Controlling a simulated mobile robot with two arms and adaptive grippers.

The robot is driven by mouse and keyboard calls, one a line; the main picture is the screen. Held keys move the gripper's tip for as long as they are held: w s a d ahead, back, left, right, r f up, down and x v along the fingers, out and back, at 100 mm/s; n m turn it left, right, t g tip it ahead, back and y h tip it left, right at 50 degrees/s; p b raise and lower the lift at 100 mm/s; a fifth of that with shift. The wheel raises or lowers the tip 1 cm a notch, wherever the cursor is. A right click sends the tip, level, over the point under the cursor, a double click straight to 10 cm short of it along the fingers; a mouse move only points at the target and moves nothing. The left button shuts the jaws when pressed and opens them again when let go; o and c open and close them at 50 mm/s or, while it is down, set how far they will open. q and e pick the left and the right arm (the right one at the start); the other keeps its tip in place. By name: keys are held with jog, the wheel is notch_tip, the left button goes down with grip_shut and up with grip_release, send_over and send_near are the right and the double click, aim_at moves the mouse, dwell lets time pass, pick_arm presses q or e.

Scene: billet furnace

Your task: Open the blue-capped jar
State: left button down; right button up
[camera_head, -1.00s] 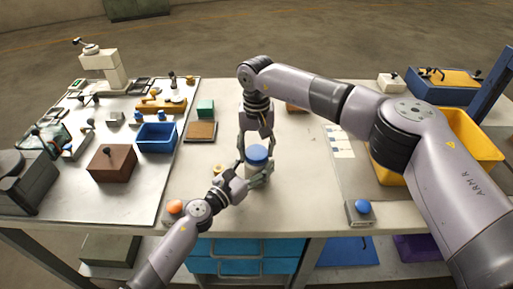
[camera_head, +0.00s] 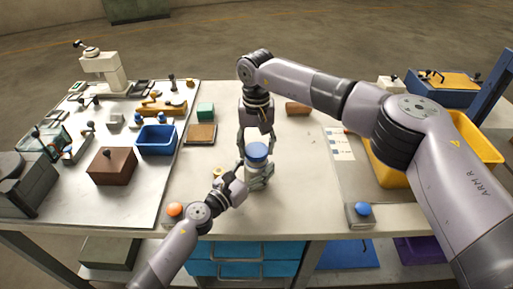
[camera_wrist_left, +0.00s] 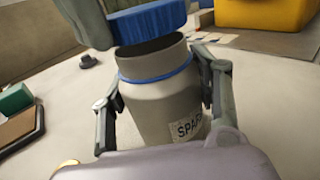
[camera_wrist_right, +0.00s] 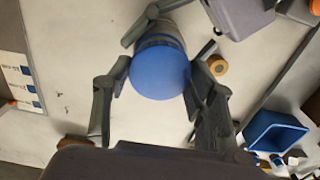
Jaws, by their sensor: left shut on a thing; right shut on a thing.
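The pale grey jar (camera_wrist_left: 155,110) stands upright on the bench, with a blue ring around its neck and a label partly reading "SPAR". Its blue cap (camera_wrist_left: 148,22) is off the mouth, raised a little above it, and the dark opening shows in the left wrist view. The cap also shows from above in the right wrist view (camera_wrist_right: 160,72). My right gripper (camera_head: 256,149) comes from above and is shut on the cap. My left gripper (camera_head: 254,180) is lower and shut on the jar's body from both sides. In the head view the fingers partly hide the jar.
A button box with an orange button (camera_head: 174,209) sits left of the jar, and one with a blue button (camera_head: 362,208) sits at the right. A blue bin (camera_head: 157,139) and brown block (camera_head: 112,166) stand left.

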aim_at(256, 149)
jog(key=shift+r, duration=0.2)
jog(key=shift+r, duration=1.95)
pick_arm(q)
jog(key=shift+c, duration=2.4)
grip_release()
